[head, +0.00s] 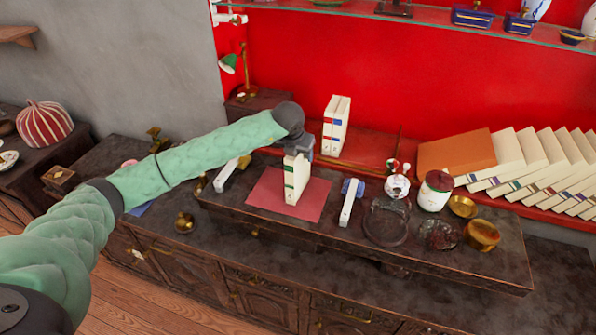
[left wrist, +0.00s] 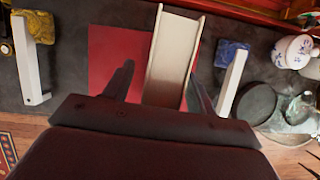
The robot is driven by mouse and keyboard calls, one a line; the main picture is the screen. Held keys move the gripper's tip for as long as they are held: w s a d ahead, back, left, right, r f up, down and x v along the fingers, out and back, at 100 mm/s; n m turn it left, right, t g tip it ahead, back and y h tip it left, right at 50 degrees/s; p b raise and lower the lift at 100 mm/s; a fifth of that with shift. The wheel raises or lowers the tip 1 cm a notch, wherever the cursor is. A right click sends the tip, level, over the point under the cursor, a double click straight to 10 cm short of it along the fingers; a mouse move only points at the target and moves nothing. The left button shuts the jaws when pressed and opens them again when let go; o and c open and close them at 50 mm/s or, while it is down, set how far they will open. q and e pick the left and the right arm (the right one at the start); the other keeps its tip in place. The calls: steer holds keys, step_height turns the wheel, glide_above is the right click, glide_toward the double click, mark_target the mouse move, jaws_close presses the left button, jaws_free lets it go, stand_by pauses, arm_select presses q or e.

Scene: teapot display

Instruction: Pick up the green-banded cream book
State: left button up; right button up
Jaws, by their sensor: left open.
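The green-banded cream book (head: 296,180) stands upright on a red mat (head: 262,195) on the dark raised stand. It has a green band on its spine. My left gripper (head: 303,150) is just above and behind it, partly hidden by the book's top. In the left wrist view the book (left wrist: 174,60) reaches in between the two spread fingers of my left gripper (left wrist: 160,88), nearer the right finger. The jaws are open, and I cannot tell whether a finger touches the book. My right gripper is not in view.
White bar-like pieces flank the mat on the left (head: 226,175) and right (head: 350,202). A lidded white jar (head: 435,190) and brass bowls (head: 482,235) stand to the right. Another cream book block (head: 336,125) is behind. Leaning books (head: 530,160) fill the back right.

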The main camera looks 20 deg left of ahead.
arm_select(q)
steer(key=shift+f, duration=0.15)
jaws_close()
stand_by(0.4)
